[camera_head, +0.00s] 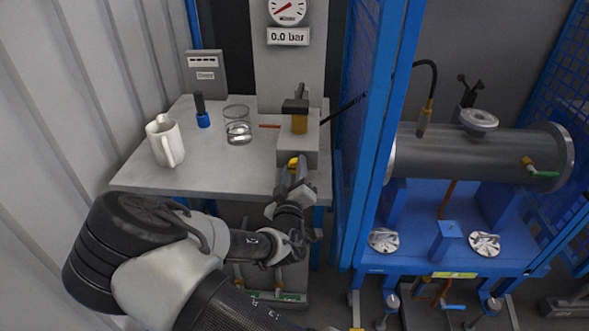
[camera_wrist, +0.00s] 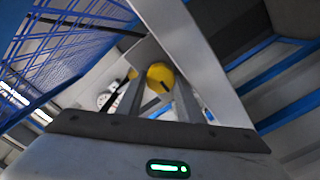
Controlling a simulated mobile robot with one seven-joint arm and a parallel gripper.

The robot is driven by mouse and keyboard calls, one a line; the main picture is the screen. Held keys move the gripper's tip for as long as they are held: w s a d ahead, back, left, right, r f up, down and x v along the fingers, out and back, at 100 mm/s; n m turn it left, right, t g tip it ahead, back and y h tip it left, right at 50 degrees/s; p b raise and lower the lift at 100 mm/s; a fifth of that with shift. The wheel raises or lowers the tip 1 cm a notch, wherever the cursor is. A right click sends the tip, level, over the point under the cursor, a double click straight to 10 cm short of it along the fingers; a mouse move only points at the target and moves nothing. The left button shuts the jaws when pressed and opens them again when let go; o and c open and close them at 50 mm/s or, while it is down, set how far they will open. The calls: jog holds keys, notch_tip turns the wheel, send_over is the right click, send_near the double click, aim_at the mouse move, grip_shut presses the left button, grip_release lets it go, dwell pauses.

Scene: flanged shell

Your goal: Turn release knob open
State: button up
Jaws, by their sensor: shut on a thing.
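The release knob (camera_head: 293,161) is a small yellow knob on the front face of a grey box on the table. It also shows in the wrist view as a yellow disc (camera_wrist: 160,74) with a dark mark on it. My gripper (camera_head: 295,170) reaches up to this knob from the front, over the table's front edge. In the wrist view the two fingers of my gripper (camera_wrist: 157,93) stand on either side of the knob, shut on it. The fingers hide part of the knob's sides.
The grey box (camera_head: 310,148) carries an upright yellow and black part. A gauge (camera_head: 287,10) above a "0.0 bar" label is behind. A white jug (camera_head: 164,141), a glass (camera_head: 238,126) and a blue-black item (camera_head: 201,110) stand left. Blue mesh fencing (camera_head: 362,140) is close on the right.

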jog(key=shift+n, duration=0.3)
jog(key=o, duration=1.1)
jog(key=shift+s+f, duration=0.1)
jog(key=shift+c, duration=0.2)
